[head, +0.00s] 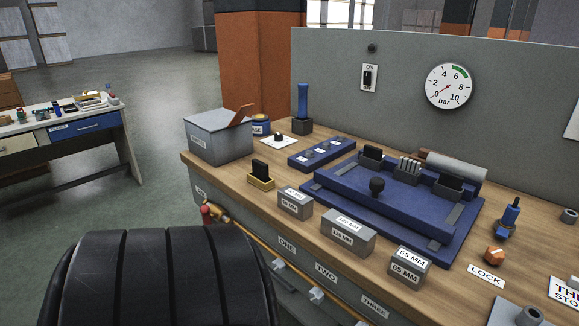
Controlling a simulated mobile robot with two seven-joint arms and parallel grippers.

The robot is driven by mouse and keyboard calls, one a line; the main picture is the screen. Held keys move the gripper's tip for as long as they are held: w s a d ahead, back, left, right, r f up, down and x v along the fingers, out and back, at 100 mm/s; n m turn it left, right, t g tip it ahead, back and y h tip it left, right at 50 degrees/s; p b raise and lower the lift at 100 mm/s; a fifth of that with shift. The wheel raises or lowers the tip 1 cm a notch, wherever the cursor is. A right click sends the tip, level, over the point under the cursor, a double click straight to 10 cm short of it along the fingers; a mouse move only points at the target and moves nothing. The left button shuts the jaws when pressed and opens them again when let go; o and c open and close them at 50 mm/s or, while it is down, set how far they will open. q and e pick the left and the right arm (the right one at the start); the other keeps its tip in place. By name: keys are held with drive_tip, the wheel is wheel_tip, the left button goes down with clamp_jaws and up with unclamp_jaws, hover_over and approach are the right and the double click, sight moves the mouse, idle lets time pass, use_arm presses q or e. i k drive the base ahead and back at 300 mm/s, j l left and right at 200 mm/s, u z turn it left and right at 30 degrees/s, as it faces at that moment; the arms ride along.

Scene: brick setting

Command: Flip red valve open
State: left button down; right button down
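A small red piece (207,211), which looks like the red valve, sits at the left end of a yellow-orange pipe (250,238) along the front of the workbench. It is small in the head view, and I cannot tell how its handle is turned. Neither of my grippers is in view.
The wooden workbench (230,184) carries a grey lidded box (220,140), a blue fixture (335,200), grey labelled blocks and an orange knob (495,254) by a LOCK label. A pressure gauge (449,86) and an ON switch (369,77) are on the grey panel behind. Open floor lies left.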

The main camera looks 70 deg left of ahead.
sight(204, 209)
drive_tip(key=u, duration=0.45)
drive_tip(key=j+u, duration=0.1)
drive_tip(key=u, duration=0.8)
drive_tip(key=j+u, duration=0.15)
drive_tip(key=u, duration=0.75)
drive_tip(key=j+u, duration=0.1)
drive_tip(key=u, duration=0.35)
